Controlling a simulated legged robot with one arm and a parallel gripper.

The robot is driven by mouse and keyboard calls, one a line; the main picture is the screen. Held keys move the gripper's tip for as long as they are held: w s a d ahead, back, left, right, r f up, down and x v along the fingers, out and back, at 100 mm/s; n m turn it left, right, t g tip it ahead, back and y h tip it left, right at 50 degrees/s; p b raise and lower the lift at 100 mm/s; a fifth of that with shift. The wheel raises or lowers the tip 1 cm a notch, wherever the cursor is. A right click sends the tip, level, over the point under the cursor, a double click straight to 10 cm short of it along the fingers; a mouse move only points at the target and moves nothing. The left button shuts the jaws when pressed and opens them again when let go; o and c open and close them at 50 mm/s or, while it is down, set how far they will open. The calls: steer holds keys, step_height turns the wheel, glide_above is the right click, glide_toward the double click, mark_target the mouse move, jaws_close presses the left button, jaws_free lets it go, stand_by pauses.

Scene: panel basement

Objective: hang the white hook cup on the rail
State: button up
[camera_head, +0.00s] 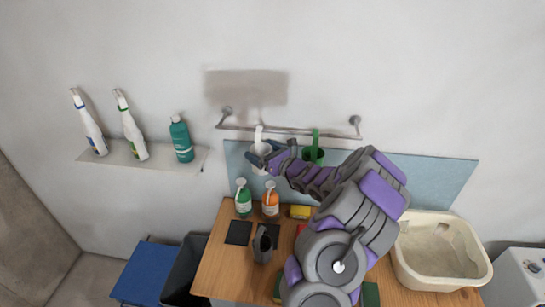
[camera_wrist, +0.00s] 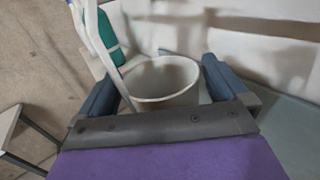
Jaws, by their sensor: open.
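The white hook cup (camera_head: 258,164) is at the left part of the wall rail (camera_head: 290,132). Its tall hook reaches up to the rail's height and looks to be over the bar, though contact is too small to confirm. In the wrist view the white cup (camera_wrist: 150,100) shows its round open rim, with the pale hook strip rising at its left. My gripper (camera_head: 268,157) is open at the cup. In the wrist view the two fingers of my gripper (camera_wrist: 160,88) stand apart on either side of the cup. The arm hides part of the cup in the head view.
A green hook cup (camera_head: 313,154) hangs on the rail to the right. Below, the wooden counter holds a green bottle (camera_head: 243,200), an orange bottle (camera_head: 270,203), a yellow sponge (camera_head: 300,212) and a grey container (camera_head: 263,246). A shelf (camera_head: 125,154) with bottles is at left, a cream basin (camera_head: 440,274) at right.

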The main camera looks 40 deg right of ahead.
steer(key=s+d+b, duration=0.1)
steer(key=s, duration=1.6)
steer(key=shift+d, duration=0.25)
